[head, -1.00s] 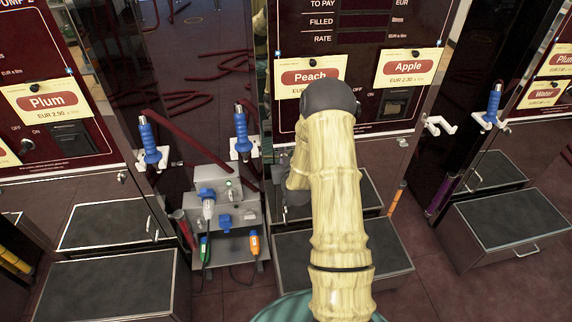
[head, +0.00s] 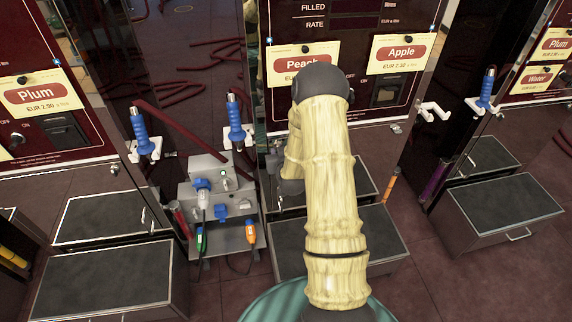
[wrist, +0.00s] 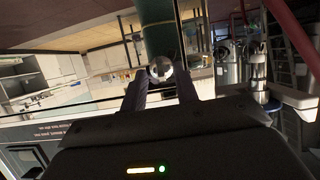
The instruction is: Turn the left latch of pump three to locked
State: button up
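The middle pump, with Peach (head: 283,67) and Apple (head: 402,52) cards, stands in front of me in the head view; its number is out of frame. A small latch (head: 397,129) shows at its lower right corner. Its lower left corner is mostly hidden by my arm. My gripper is hidden behind the arm in the head view. In the wrist view my gripper (wrist: 160,82) has its two dark fingers apart. A round shiny metal knob (wrist: 160,69) sits between or just beyond the fingertips, with gaps on both sides; I cannot tell if it is touched.
A grey box stand (head: 222,236) with coloured connectors stands left of my arm. Blue-handled nozzles (head: 235,120) hang beside the pumps. Dark-topped steps (head: 104,278) stand on the floor, with another at right (head: 500,205). White hooks (head: 432,111) stick out at right.

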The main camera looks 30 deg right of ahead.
jog(key=p+v, duration=1.1)
jog(key=v, duration=0.5)
jog(key=shift+s+p, duration=0.25)
jog(key=shift+p, duration=0.05)
jog(key=shift+r, duration=0.1)
dwell(0.4)
jog(key=w+a+r+n+g+y+p, duration=0.25)
jog(key=a+r+g, duration=0.3)
jog(key=r, duration=0.55)
jog(key=s+a+r+g+p, duration=0.1)
jog(key=s+a+r+g, duration=0.1)
jog(key=s+a+r, duration=0.2)
jog(key=s+a+r+g+y+p, duration=0.1)
jog(key=s+a+r+g+p, duration=0.1)
jog(key=s+r, duration=0.7)
jog(key=shift+s+a+r+n+g, duration=0.35)
jog(key=shift+s+a+r+g, duration=0.1)
jog(key=shift+a+r, duration=0.35)
